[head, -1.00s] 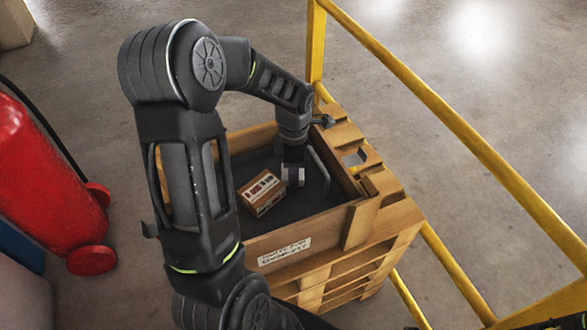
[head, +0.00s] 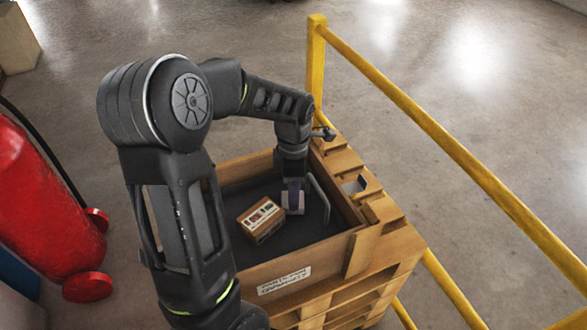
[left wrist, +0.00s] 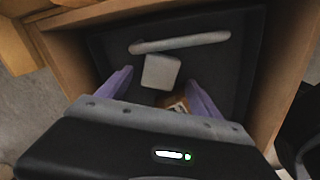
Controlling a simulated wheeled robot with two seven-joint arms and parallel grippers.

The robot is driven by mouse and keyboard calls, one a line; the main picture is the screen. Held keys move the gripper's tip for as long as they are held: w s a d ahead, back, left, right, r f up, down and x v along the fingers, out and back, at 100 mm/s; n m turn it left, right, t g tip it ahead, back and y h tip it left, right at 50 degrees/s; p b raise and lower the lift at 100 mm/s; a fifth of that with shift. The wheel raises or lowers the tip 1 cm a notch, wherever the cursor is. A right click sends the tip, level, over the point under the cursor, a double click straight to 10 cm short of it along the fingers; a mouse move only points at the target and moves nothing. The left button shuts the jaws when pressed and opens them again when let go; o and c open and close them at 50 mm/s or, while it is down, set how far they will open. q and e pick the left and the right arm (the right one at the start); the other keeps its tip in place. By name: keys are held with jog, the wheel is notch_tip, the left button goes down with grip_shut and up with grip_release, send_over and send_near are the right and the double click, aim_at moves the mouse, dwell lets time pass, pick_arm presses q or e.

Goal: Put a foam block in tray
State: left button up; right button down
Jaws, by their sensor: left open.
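A pale grey block (left wrist: 160,71), which looks like the foam block, lies in a dark-lined wooden crate; it also shows in the head view (head: 299,203). My left gripper (head: 293,196) points down into the crate over the block. Its purple fingers (left wrist: 160,79) are open, one on each side of the block in the left wrist view; I cannot tell whether they touch it. My right gripper is not in view.
A printed brown box (head: 261,219) lies left of the block in the crate (head: 300,257). A grey bent bar (left wrist: 180,42) lies close beyond the block. Yellow railing (head: 440,117) runs behind the pallet. A red extinguisher (head: 45,205) stands at left.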

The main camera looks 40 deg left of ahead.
pick_arm(q)
notch_tip(320, 180, up, 8)
jog(key=shift+b, duration=0.3)
jog(key=shift+s+d+f, duration=0.1)
jog(key=shift+f, duration=0.1)
dwell(0.6)
